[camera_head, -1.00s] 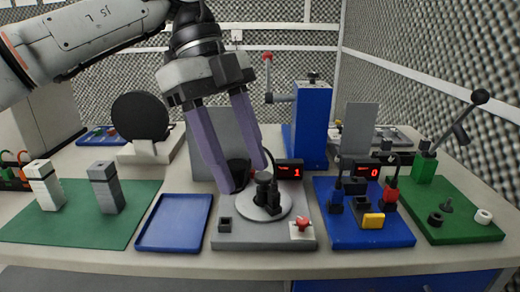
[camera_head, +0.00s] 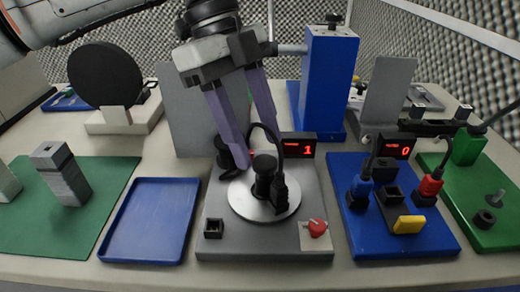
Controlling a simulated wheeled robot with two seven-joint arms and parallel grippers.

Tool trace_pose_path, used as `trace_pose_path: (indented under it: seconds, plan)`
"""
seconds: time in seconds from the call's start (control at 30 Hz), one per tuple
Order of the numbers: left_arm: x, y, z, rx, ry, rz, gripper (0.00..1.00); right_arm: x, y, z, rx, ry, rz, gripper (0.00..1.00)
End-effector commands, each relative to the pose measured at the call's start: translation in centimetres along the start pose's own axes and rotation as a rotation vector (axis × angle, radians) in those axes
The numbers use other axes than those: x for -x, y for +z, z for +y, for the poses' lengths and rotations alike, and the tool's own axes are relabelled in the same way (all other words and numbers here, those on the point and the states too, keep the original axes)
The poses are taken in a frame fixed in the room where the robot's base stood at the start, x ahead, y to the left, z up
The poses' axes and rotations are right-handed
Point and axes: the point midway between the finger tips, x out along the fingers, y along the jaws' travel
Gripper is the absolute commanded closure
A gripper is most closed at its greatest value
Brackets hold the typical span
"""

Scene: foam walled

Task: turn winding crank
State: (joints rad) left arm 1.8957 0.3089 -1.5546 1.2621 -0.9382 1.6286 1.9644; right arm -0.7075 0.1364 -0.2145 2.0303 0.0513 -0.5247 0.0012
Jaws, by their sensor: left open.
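A blue upright stand (camera_head: 329,85) at the back has a grey shaft (camera_head: 291,49) out of its left side, with a thin crank arm (camera_head: 270,15) running up out of the picture; its end is out of view. My left gripper (camera_head: 257,154) comes down from the top, fingers apart and empty, in front and left of that shaft. Its purple fingertips hang by the far side of a pale disc (camera_head: 240,200) with a black post (camera_head: 264,180) on a grey board (camera_head: 260,242). I cannot tell whether they touch anything. My right gripper is not in view.
A display (camera_head: 299,146) reads 1 and a red knob (camera_head: 317,228) sits on the grey board. A blue board (camera_head: 385,240) with plugs stands right, then a green board (camera_head: 488,235). A blue tray (camera_head: 150,220) lies empty at left. A black disc (camera_head: 105,74) stands behind.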

Motion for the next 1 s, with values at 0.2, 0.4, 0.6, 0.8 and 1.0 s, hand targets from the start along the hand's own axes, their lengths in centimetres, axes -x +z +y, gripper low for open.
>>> trace_pose_path:
  seconds: [0.2,0.4,0.6,0.8,1.0]
  plan:
    - [-2.2,0.0,0.0,0.000,0.001,0.001,0.51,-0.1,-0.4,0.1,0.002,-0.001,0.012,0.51]
    - [-2.5,0.0,0.0,0.000,-0.001,0.001,0.51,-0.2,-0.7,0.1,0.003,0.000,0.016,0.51]
    - [-2.4,0.0,0.0,0.000,-0.001,0.001,0.65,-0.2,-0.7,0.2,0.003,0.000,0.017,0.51]
    - [-2.4,0.0,0.0,0.000,0.000,0.001,0.91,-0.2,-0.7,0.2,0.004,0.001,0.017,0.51]
    - [-2.3,-0.1,0.0,-0.009,0.003,0.001,0.91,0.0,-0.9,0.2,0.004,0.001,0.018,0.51]
